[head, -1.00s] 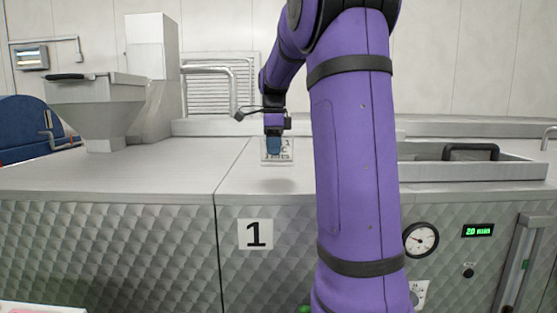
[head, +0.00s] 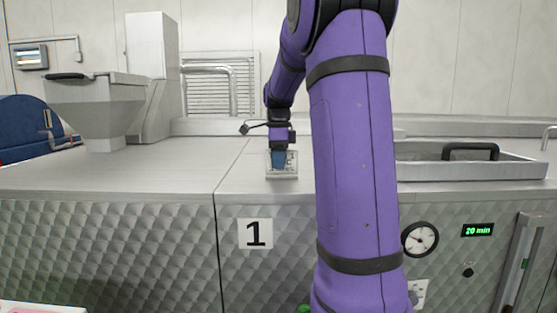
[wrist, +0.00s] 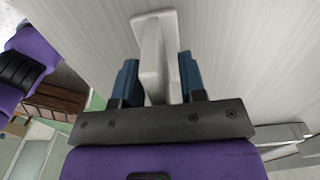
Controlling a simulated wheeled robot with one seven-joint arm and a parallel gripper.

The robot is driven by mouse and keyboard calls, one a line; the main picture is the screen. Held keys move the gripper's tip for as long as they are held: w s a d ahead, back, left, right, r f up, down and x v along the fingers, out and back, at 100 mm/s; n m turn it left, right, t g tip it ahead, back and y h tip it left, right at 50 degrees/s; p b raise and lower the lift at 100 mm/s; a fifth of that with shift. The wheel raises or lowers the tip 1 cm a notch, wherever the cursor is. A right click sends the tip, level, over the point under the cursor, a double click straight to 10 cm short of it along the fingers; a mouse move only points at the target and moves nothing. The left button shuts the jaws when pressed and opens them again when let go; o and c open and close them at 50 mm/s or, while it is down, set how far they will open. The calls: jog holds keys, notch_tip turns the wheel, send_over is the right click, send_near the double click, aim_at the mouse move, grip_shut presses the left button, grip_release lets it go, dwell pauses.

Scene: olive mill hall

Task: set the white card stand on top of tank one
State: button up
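The white card stand (head: 291,172) is on the bare metal top of tank one (head: 245,187), upright, its lettered face toward the head camera. My gripper (head: 278,159) is over it, and its blue near finger covers part of the card. In the wrist view the stand (wrist: 152,50) shows as a thin upright on a wider base plate. My gripper's two blue fingers (wrist: 158,80) are on either side of the upright. They are parted wider than it, with a gap at the right finger. The lettering is mostly hidden.
A plate with a black 1 (head: 255,234) marks the tank's front. A seam divides this top from the one at left. A shallow tray with a black handle (head: 470,152) is at right. A metal hopper (head: 97,100) stands at back left. My arm hides the middle.

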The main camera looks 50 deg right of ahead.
aim_at(277, 174)
notch_tip(277, 174, up, 12)
jog(key=shift+r, duration=0.1)
jog(key=s+a+f+n+t, duration=0.15)
jog(key=s+a+n, duration=0.25)
jog(key=a+n, duration=0.4)
jog(key=s+a+f+n+t, duration=0.1)
jog(key=s+a+f+n, duration=0.15)
jog(key=a+n, duration=0.55)
jog(key=s+a+f+n+t, duration=0.2)
jog(key=s+a+f+n, duration=0.8)
jog(key=a, duration=0.4)
jog(key=shift+s+a+n+t, duration=0.35)
jog(key=shift+s+n, duration=0.55)
jog(key=shift+s, duration=0.3)
jog(key=shift+a, duration=0.1)
